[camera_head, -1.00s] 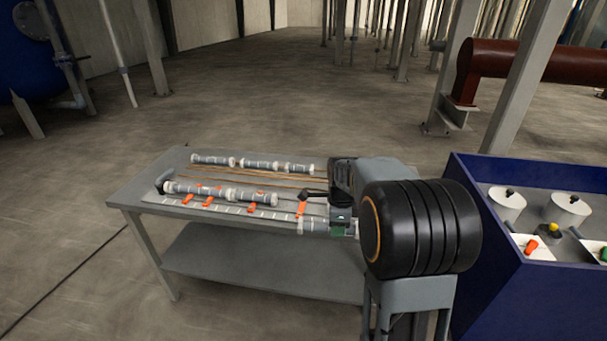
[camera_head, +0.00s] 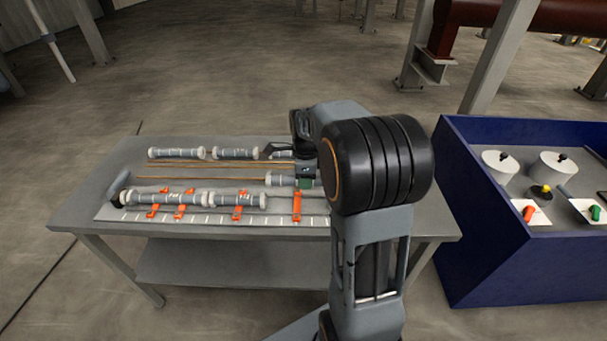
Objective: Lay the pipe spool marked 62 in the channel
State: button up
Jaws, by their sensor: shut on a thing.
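My gripper (camera_head: 306,172) is shut on a grey pipe spool (camera_head: 284,179) with a pale end flange, over the right part of the table. My arm hides the spool's right end. The channel (camera_head: 276,203) runs along the table's front with orange clamps (camera_head: 297,205) along it. Two spools, a left one (camera_head: 165,199) and a right one (camera_head: 237,200), lie end to end in it. The held spool is behind and to the right of them, and I cannot tell its height. The number marks are too small to read.
Behind, a left spool (camera_head: 176,153) and a middle spool (camera_head: 235,153) lie in a row; a third is partly hidden by my arm. Thin orange rods (camera_head: 200,178) lie between the rows. A blue bin (camera_head: 500,240) with control parts stands right of the grey table (camera_head: 90,205).

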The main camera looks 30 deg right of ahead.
aim_at(305, 206)
jog(key=shift+f+b, duration=3)
jog(key=shift+f, duration=1.2)
jog(key=o, duration=1)
notch_tip(305, 206, up, 14)
jog(key=shift+f+p, duration=0.1)
jog(key=shift+p, duration=0.9)
